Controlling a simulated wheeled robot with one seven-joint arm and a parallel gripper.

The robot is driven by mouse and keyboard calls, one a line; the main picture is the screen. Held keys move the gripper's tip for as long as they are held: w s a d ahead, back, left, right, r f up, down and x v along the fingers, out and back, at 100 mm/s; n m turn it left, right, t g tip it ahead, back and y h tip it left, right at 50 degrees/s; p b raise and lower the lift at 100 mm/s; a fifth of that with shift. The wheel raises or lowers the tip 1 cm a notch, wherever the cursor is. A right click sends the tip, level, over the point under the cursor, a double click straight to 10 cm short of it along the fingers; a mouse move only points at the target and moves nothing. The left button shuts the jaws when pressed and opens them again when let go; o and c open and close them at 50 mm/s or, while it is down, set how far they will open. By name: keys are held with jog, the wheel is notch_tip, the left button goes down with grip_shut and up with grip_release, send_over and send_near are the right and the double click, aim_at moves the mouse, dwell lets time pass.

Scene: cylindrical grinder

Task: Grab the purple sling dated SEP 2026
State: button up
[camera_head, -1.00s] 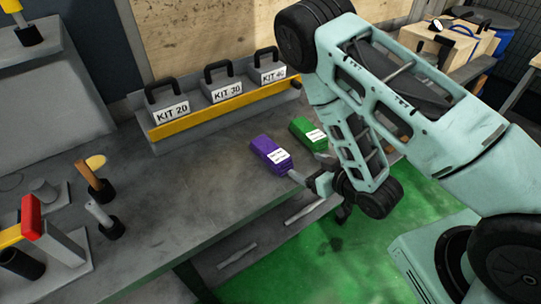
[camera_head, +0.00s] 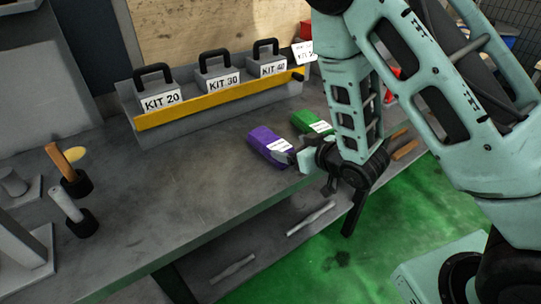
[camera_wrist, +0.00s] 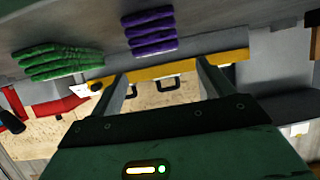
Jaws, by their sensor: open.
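A purple sling (camera_head: 262,138), folded, with a white label, lies on the grey bench near its front edge. The label's date is too small to read. A green sling (camera_head: 309,122) with a white label lies just behind and right of it. My gripper (camera_head: 290,158) is at the front right end of the purple sling; contact cannot be told. In the wrist view my gripper (camera_wrist: 163,80) has its two fingers apart with nothing between them. The purple sling (camera_wrist: 150,33) shows beyond the fingertips, the green sling (camera_wrist: 58,62) to its left.
A grey rack with a yellow front bar (camera_head: 215,100) holds cases labelled KIT 20 (camera_head: 160,99), KIT 30 (camera_head: 222,83) and KIT 40 (camera_head: 270,69) behind the slings. Handled tools (camera_head: 66,205) stand at left. The bench (camera_head: 170,185) between is clear.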

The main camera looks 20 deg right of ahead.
aim_at(273, 142)
jog(key=shift+w+a+f+b, duration=0.1)
jog(key=shift+w+f+b, duration=0.1)
jog(key=shift+f+b, duration=0.2)
jog(key=shift+w+a+p, duration=0.35)
jog(key=shift+w+p, duration=0.15)
jog(key=shift+w, duration=0.35)
jog(key=shift+p+x, duration=0.6)
jog(key=shift+x, duration=2.25)
jog(key=c, duration=1.3)
